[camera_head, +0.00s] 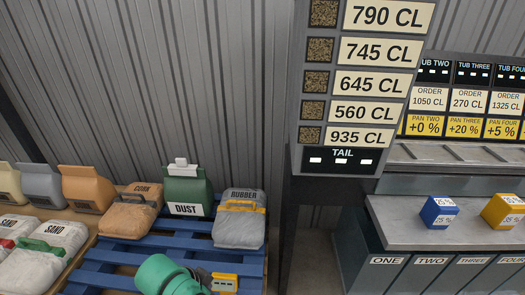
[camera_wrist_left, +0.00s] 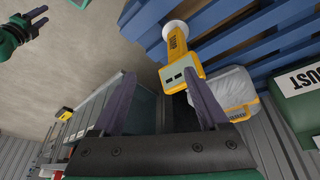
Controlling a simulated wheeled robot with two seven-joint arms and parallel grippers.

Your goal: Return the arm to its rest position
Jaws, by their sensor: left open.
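My left arm (camera_head: 165,275) is green and comes in at the bottom of the head view, above a blue pallet. My left gripper (camera_head: 207,279) is at its end, partly cut off by the frame's lower edge. In the left wrist view its two dark fingers (camera_wrist_left: 160,78) are spread, with nothing held between them. A yellow device (camera_wrist_left: 183,72) with a white round end lies beyond the fingertips, apparently apart from them. My right gripper (camera_wrist_left: 28,30) shows green and dark at the upper left of the left wrist view, its fingers apart and empty.
SAND bags lie left. A sign post (camera_head: 297,120) stands centre. A grey counter (camera_head: 400,228) with blue and yellow blocks is right.

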